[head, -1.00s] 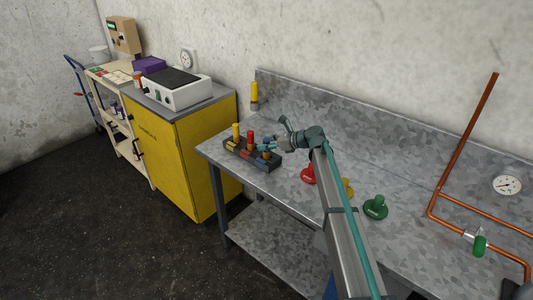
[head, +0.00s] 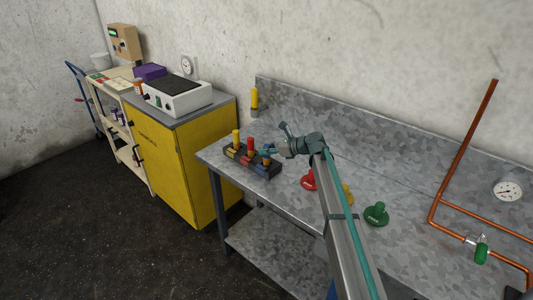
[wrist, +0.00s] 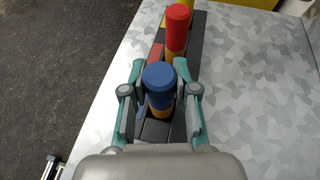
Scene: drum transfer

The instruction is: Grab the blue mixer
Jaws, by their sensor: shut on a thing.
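The blue mixer (wrist: 159,77) stands upright in the black rack (wrist: 194,47), with its blue cap and yellow lower part showing in the wrist view. My gripper (wrist: 160,92) is shut on it, with one finger on each side. The mixer's lower end is hidden in the rack. In the head view, my gripper (head: 267,151) is at the right end of the rack and covers most of the blue mixer.
A red mixer (wrist: 178,30) stands close beside the blue one in the rack, and a yellow mixer (head: 236,138) beyond it. Red (head: 309,180), yellow (head: 347,193) and green (head: 376,213) knob-like pieces are on the metal table (head: 290,205). A wall backs the table.

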